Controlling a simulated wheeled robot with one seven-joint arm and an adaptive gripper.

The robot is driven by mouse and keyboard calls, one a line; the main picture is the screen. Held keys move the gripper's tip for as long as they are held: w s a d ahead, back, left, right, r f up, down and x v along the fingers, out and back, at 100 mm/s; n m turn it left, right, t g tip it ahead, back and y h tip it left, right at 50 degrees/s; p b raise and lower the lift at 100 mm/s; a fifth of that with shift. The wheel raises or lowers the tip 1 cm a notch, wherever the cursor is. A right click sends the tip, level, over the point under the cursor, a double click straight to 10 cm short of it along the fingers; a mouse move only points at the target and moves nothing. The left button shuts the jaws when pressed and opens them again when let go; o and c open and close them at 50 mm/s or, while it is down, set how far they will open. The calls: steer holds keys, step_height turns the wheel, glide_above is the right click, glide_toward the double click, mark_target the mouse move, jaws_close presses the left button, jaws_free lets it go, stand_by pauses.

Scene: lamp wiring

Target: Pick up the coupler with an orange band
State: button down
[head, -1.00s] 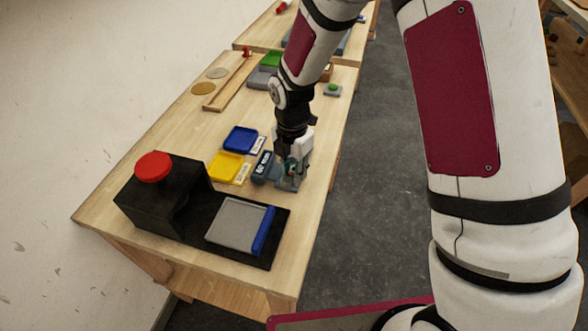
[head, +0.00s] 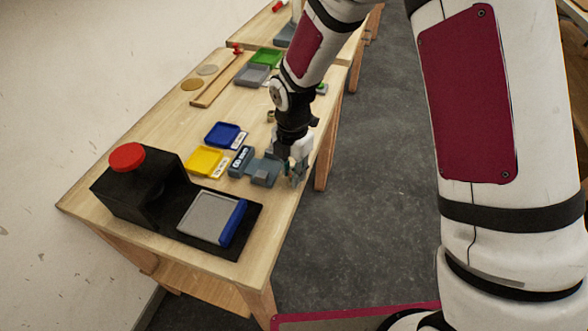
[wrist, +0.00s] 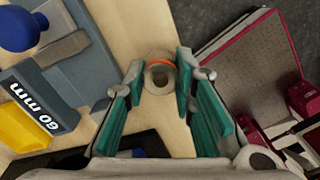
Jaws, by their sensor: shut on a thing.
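The coupler with an orange band (wrist: 160,73) is a small pale ring seen end-on in the wrist view, with the orange band along its upper edge. It sits between the tips of my gripper (wrist: 160,80), whose teal-padded fingers are shut on it. In the head view my gripper (head: 294,172) points down near the right edge of the table, just right of a grey-blue fixture. The coupler is mostly hidden there by the fingers. I cannot tell whether it is clear of the tabletop.
The grey-blue fixture (head: 264,171) with a "60 mm" label (wrist: 35,107) stands close left. The table's right edge is near.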

mark_target(293, 171)
steer(key=c, duration=1.3)
jaws_free()
steer(key=shift+d, duration=0.1)
step_height(293, 171, up, 12)
